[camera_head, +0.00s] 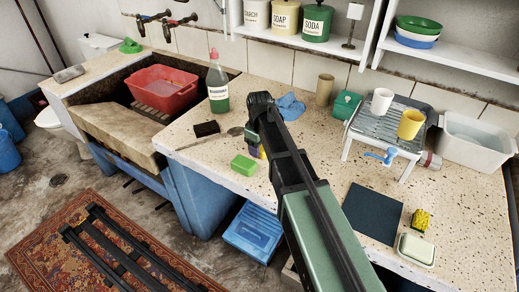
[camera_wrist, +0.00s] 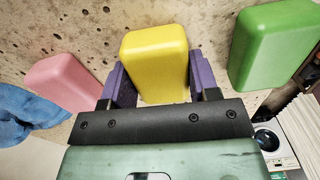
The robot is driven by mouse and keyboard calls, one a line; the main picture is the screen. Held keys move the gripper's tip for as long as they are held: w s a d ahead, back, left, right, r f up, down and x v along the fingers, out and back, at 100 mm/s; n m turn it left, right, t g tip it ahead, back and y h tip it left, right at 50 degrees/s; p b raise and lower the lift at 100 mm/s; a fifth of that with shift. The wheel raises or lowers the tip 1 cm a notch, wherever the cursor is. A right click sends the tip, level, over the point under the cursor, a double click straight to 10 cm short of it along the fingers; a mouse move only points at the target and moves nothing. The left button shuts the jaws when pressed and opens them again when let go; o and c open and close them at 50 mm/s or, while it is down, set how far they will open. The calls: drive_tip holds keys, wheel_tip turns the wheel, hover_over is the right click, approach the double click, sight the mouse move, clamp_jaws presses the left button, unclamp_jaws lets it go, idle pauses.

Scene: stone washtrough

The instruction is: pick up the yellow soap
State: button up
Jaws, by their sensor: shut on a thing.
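The yellow soap (camera_wrist: 155,55) is a rounded block in the middle of the wrist view. My gripper (camera_wrist: 157,75) has its two purple fingers against the left and right sides of the soap, shut on it. I cannot tell whether the soap still touches the counter. In the head view my gripper (camera_head: 255,151) is low over the counter's front part, beside the green soap, and my arm hides most of the yellow soap.
A green soap (camera_wrist: 271,45) lies to the right and a pink soap (camera_wrist: 66,82) to the left in the wrist view. A blue cloth (camera_head: 291,107), a dark brush (camera_head: 207,128) and a soap bottle (camera_head: 217,86) are nearby on the speckled counter (camera_head: 225,180).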

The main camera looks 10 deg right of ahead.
drive_tip(key=shift+c, duration=0.3)
wheel_tip(320, 180, up, 20)
drive_tip(key=p, duration=2)
